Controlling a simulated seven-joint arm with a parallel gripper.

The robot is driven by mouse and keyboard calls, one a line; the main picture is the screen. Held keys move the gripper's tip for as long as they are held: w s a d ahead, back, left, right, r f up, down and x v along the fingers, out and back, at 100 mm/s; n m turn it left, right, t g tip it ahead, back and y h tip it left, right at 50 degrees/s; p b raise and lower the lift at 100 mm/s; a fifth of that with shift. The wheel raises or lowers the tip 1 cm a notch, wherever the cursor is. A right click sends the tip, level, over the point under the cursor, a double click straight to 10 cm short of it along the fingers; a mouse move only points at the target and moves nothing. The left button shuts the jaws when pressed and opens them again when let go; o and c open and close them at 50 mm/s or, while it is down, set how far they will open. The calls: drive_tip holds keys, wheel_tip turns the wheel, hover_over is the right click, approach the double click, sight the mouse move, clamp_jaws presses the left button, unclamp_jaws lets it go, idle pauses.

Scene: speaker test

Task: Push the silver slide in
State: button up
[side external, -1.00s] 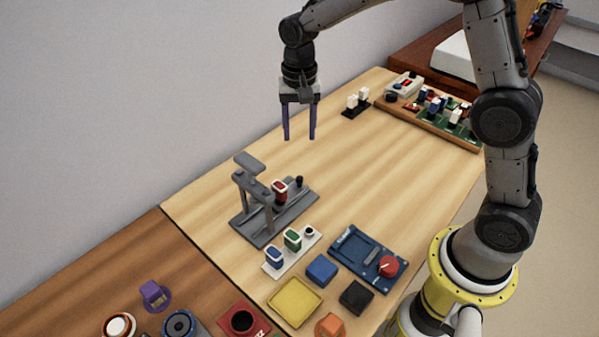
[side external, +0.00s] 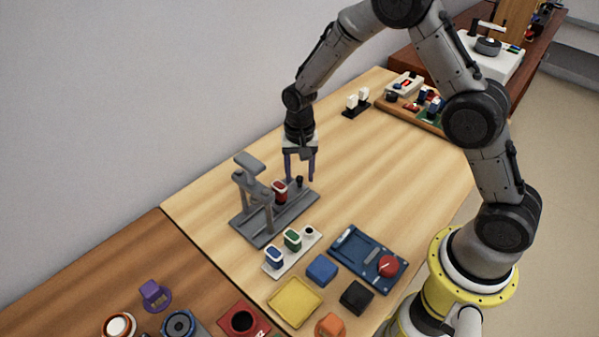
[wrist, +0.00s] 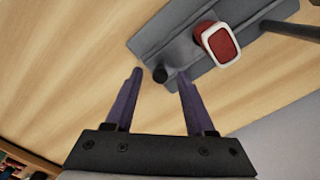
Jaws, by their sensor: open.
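A grey fixture with a flat base (side external: 246,233) and an arch stands on the wooden table. I take the silver slide to be the grey strip (side external: 268,218) along its base, though I cannot tell its edges clearly. A red block (side external: 279,190) with a white rim sits on it, and a small black knob (side external: 299,181) stands near the end away from the arch. My gripper (side external: 299,177) is open and points down at the knob. In the wrist view the knob (wrist: 160,74) shows between the fingertips, with the red block (wrist: 222,44) beyond the right finger.
A white strip with blue and green blocks (side external: 292,240) lies in front of the fixture. A blue panel with a red knob (side external: 388,266), a yellow tray (side external: 295,301) and a blue block (side external: 321,269) lie nearer.

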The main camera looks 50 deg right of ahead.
drive_tip(key=shift+c, duration=0.3)
clamp_jaws()
drive_tip(key=shift+a, duration=0.1)
idle(1.1)
